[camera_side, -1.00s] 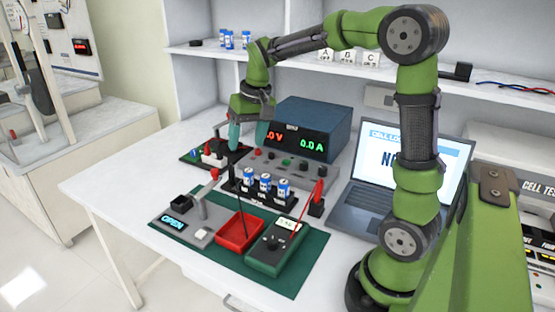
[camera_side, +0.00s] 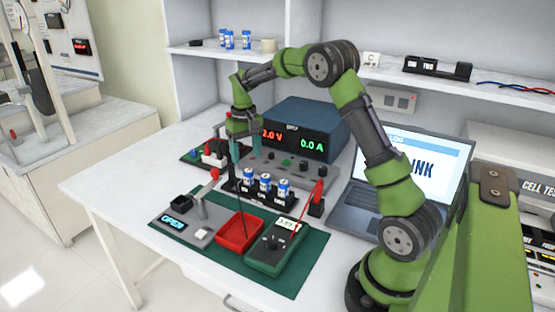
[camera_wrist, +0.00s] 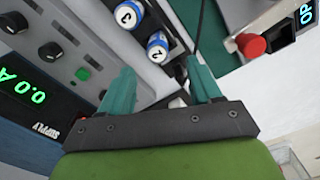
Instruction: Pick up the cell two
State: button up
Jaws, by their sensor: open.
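Three blue-and-white cells stand in a black rack (camera_side: 236,188) on the bench. My gripper (camera_wrist: 160,68) is open and empty, with teal fingers pointing down. In the side view my gripper (camera_side: 246,155) is above and behind the rack, apart from the cells.
The power supply (camera_side: 310,125) stands close behind my gripper. A red tray (camera_side: 239,232), a green meter (camera_side: 272,250) with red and black probes, and a lever fixture (camera_side: 187,222) lie in front on a green mat. The laptop (camera_side: 352,195) is to the right.

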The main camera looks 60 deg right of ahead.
aim_at(248, 170)
notch_tip(248, 170, down, 8)
jog(key=shift+s+d+r, duration=0.1)
jog(key=shift+d, duration=0.05)
dwell(0.3)
jog(key=shift+r, duration=0.1)
grip_shut()
